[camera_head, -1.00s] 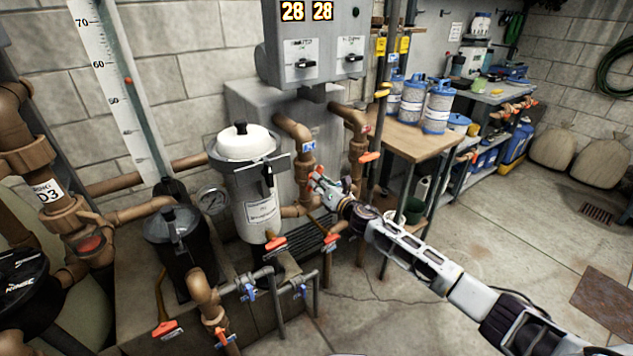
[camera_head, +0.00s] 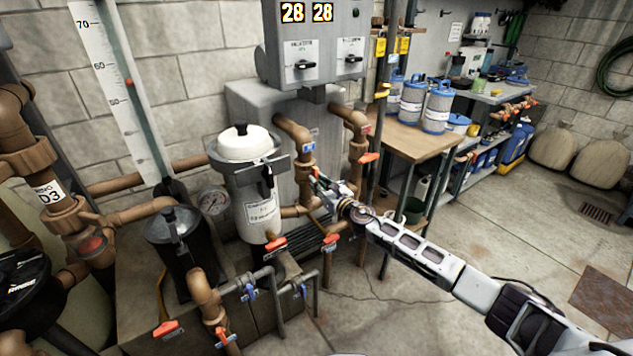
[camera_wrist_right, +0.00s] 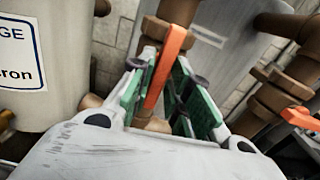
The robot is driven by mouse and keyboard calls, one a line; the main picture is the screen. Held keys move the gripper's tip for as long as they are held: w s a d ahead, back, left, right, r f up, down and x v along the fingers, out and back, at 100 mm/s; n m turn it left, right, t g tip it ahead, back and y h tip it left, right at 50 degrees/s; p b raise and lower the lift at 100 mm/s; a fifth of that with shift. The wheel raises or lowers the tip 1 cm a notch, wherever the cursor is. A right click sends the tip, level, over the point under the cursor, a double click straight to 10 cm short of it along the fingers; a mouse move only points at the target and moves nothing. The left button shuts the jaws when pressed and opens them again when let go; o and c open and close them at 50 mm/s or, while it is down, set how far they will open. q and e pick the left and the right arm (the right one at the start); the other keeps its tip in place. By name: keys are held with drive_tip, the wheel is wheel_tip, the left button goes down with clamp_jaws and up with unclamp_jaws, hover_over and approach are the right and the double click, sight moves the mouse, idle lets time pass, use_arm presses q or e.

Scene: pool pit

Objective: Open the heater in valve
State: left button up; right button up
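My right gripper (camera_head: 322,186) is at the brown pipes between the white filter canister and the grey heater box. In the right wrist view, an orange valve handle (camera_wrist_right: 168,62) stands nearly upright between the two green-padded fingers (camera_wrist_right: 163,92). The fingers are apart, with a gap visible beside the handle, so the gripper looks open around it. The handle sits on a brown pipe (camera_wrist_right: 177,12). In the head view my gripper mostly hides this handle. The pipe above it carries a blue tag (camera_head: 308,147). I cannot read which valve this is. My left gripper is not in view.
The white canister (camera_head: 258,205) stands close on the left. Another orange handle (camera_head: 369,158) is on the pipe to the right. The grey heater box (camera_head: 265,115) is behind. A wooden table (camera_head: 415,143) stands at right. Open concrete floor lies front right.

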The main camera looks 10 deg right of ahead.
drive_tip(key=o, duration=0.3)
drive_tip(key=shift+r, duration=0.1)
drive_tip(key=shift+s, duration=0.1)
drive_tip(key=shift+p+v, duration=0.35)
drive_tip(key=shift+v, duration=3.05)
